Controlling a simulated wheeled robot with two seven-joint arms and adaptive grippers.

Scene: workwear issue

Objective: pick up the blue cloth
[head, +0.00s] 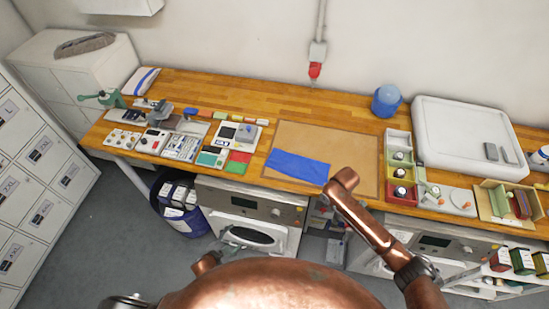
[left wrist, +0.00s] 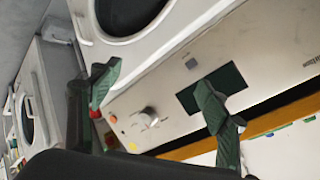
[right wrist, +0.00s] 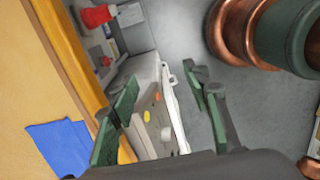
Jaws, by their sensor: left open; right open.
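The blue cloth (head: 298,167) lies flat on a brown mat (head: 345,148) on the wooden worktop, at the mat's front left. It also shows at the lower left of the right wrist view (right wrist: 60,146). My left gripper (head: 238,237) is below the worktop, in front of a washing machine; its green fingers are apart and empty in the left wrist view (left wrist: 157,76). My right gripper (right wrist: 160,76) is open and empty, beside the worktop edge and apart from the cloth. I cannot make it out in the head view.
The wooden worktop (head: 262,98) runs along the wall. Devices and small coloured items crowd its left part. A washing machine (head: 250,205) is below. The mat behind the cloth is clear.

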